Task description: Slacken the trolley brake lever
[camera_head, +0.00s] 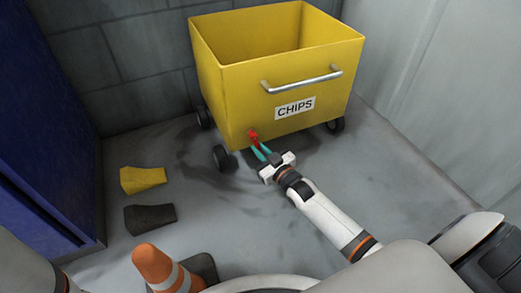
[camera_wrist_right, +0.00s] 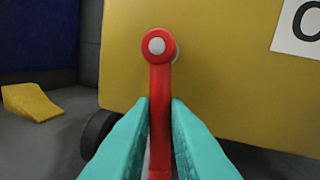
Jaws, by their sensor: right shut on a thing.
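The yellow trolley (camera_head: 235,95) with a CHIPS label stands against the back wall on black wheels. Its red brake lever (camera_head: 253,135) is low on the front face, near the left corner. In the right wrist view the lever (camera_wrist_right: 160,90) hangs straight down from a round pivot with a pale centre. My right gripper (camera_head: 261,151) has its teal fingers shut on the lever, one on each side below the pivot; the fingers also show in the right wrist view (camera_wrist_right: 160,125). The lever's lower end is partly hidden between the fingers. My left gripper is not in view.
A yellow wedge (camera_head: 142,180) and a black wedge (camera_head: 150,218) lie on the floor at left. An orange and white cone (camera_head: 156,267) stands in front. A blue cabinet (camera_head: 45,130) is at left, a grey wall (camera_head: 430,90) at right. Floor right of my right arm is clear.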

